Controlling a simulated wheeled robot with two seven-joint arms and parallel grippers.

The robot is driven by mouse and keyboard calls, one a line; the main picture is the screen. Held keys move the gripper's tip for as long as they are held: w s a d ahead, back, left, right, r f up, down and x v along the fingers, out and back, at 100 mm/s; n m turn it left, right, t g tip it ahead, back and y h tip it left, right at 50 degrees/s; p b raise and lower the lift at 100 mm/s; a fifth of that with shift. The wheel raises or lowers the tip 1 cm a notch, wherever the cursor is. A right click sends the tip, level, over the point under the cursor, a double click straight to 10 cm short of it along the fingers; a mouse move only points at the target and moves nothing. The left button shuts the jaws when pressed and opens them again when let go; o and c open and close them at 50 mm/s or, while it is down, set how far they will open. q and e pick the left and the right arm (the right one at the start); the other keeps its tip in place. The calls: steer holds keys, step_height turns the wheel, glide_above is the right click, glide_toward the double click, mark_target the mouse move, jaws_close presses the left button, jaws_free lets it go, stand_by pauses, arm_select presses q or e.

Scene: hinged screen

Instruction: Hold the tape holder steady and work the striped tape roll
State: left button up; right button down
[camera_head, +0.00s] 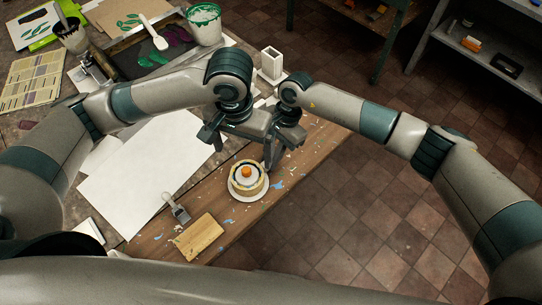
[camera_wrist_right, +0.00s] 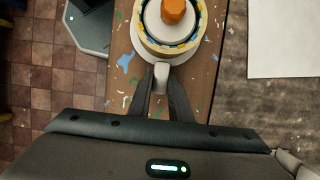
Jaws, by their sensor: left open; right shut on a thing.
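The tape holder (camera_head: 240,197) is a pale round base with an orange knob on top, standing near the table's front edge. The striped tape roll (camera_head: 236,184) sits around its middle, with yellow, white and dark marks; it also shows at the top of the right wrist view (camera_wrist_right: 151,44). My right gripper (camera_head: 270,157) is on the holder's far side. In the right wrist view its fingers (camera_wrist_right: 161,84) are shut on the holder's small pale tab (camera_wrist_right: 161,73). My left gripper (camera_head: 212,137) is open and empty, above the table and clear of the roll.
A scraper (camera_head: 180,214) and a yellow-tan block (camera_head: 198,236) lie left of the holder. A large white sheet (camera_head: 143,174) covers the table beyond them. A white square holder (camera_head: 271,63) and paint tub (camera_head: 205,24) stand farther back. Open floor lies right.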

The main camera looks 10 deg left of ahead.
steer(key=shift+s+d+f, duration=0.1)
steer(key=shift+s+f, duration=0.05)
steer(key=shift+f, duration=0.05)
steer(key=c, duration=1.5)
jaws_free()
steer(key=shift+c, duration=0.2)
steer(key=shift+r, duration=0.1)
steer(key=shift+r, duration=0.1)
steer(key=shift+w+r, duration=0.3)
steer(key=shift+r, duration=0.15)
steer(key=v, duration=1)
steer(key=shift+d+r, duration=0.15)
steer(key=shift+r, duration=0.2)
steer(key=shift+w, duration=0.15)
